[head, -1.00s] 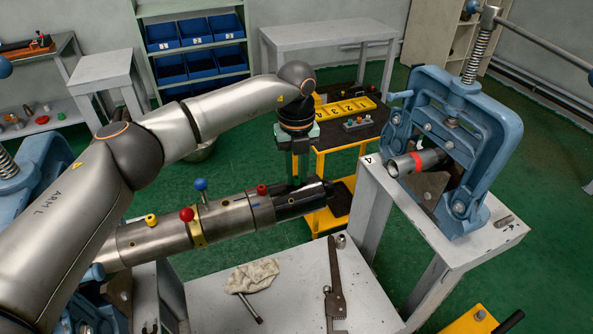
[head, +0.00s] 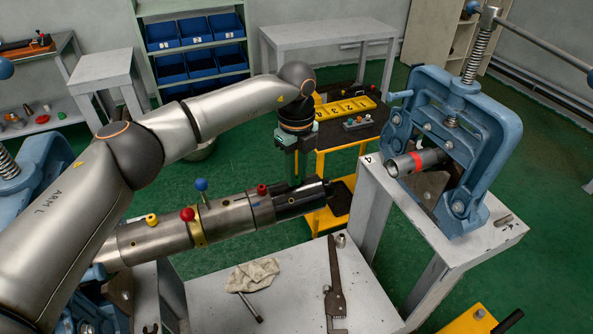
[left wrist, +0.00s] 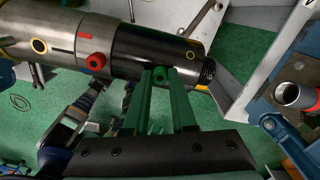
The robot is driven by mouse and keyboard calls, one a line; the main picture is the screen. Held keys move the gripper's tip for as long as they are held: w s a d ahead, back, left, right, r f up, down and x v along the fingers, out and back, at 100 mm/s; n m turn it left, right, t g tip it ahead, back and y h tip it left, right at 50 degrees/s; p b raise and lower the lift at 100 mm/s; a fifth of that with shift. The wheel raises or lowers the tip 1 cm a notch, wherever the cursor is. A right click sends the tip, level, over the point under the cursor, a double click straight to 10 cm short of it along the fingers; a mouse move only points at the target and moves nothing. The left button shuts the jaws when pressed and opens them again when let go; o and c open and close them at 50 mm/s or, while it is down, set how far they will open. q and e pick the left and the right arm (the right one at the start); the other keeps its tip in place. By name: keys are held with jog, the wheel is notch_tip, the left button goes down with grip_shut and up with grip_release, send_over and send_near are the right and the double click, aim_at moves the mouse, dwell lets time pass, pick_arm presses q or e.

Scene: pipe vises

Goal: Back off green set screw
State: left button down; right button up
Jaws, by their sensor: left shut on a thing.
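The green set screw (left wrist: 159,73) sits on the side of the dark end section of the pipe assembly (left wrist: 150,45). My left gripper (left wrist: 160,77) is shut on it, with one green finger on each side of its head. In the head view my left gripper (head: 297,165) points down behind the far side of the pipe assembly (head: 160,238), and the screw is hidden there. The pipe also carries a red screw (head: 262,190), a blue ball knob (head: 201,184), a red ball knob (head: 187,214) and a yellow screw (head: 151,219). My right gripper is not in view.
A blue vise (head: 490,140) on a stand at the right holds a short pipe with a red band (head: 418,160). A rag (head: 252,274) and a wrench (head: 335,285) lie on the white table (head: 290,315) below the pipe. A yellow cart (head: 335,215) stands behind the pipe end.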

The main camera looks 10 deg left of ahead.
aim_at(297, 177)
pick_arm(q)
jog(key=shift+s+f, duration=0.15)
jog(key=shift+f, duration=0.15)
jog(key=c, duration=0.7)
grip_release()
jog(key=shift+r, duration=0.1)
jog(key=shift+c, duration=0.2)
jog(key=shift+r, duration=0.15)
notch_tip(297, 177, up, 12)
jog(key=b, duration=0.1)
jog(key=shift+r, duration=0.15)
